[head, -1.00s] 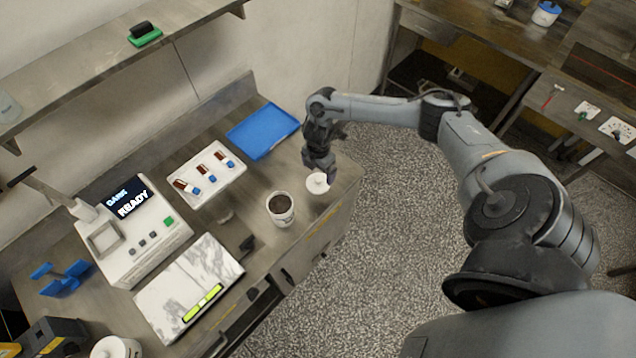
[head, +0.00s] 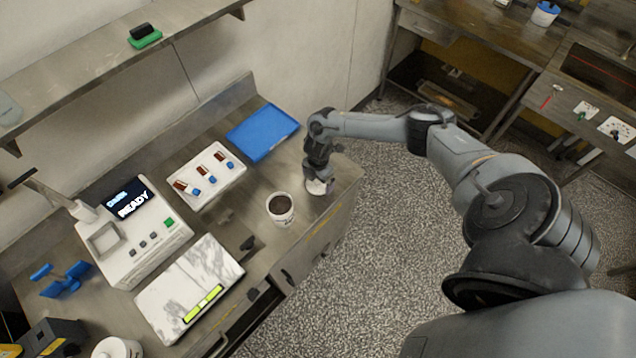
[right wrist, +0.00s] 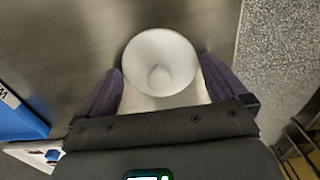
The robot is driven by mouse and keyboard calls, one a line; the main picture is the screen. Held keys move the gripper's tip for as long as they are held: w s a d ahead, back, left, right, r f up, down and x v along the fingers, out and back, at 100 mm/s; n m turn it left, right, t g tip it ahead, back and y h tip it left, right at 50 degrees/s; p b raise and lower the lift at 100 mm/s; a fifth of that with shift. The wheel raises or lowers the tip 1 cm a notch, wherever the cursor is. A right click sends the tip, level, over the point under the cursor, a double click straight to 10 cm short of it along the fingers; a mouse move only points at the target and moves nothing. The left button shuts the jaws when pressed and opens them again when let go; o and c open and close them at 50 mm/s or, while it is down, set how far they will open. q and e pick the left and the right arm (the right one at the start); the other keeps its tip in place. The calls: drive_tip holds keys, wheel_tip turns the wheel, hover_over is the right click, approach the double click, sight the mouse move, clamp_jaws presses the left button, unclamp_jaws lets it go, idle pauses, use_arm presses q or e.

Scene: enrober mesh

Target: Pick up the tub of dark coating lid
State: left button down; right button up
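The white round lid (head: 318,187) with a small central knob lies on the steel counter, partly hidden by my right gripper in the head view. In the right wrist view the lid (right wrist: 160,52) is seen from above, its knob between my fingers. My right gripper (head: 317,180) is just over the lid. Its two dark fingers (right wrist: 163,85) are spread on either side, with gaps visible beside the lid. The white tub of dark coating (head: 281,217) stands uncovered, left of and nearer than the lid. My left gripper is not in view.
A blue tray (head: 263,133) and a white tray of small red-and-blue items (head: 206,178) lie left of my right gripper. A machine reading READY (head: 138,235) and a marble-patterned slab (head: 180,293) stand further left. The counter's edge is close right of the lid.

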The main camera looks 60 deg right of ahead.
drive_tip(key=c, duration=0.6)
drive_tip(key=shift+c, duration=0.2)
drive_tip(key=shift+r, duration=0.1)
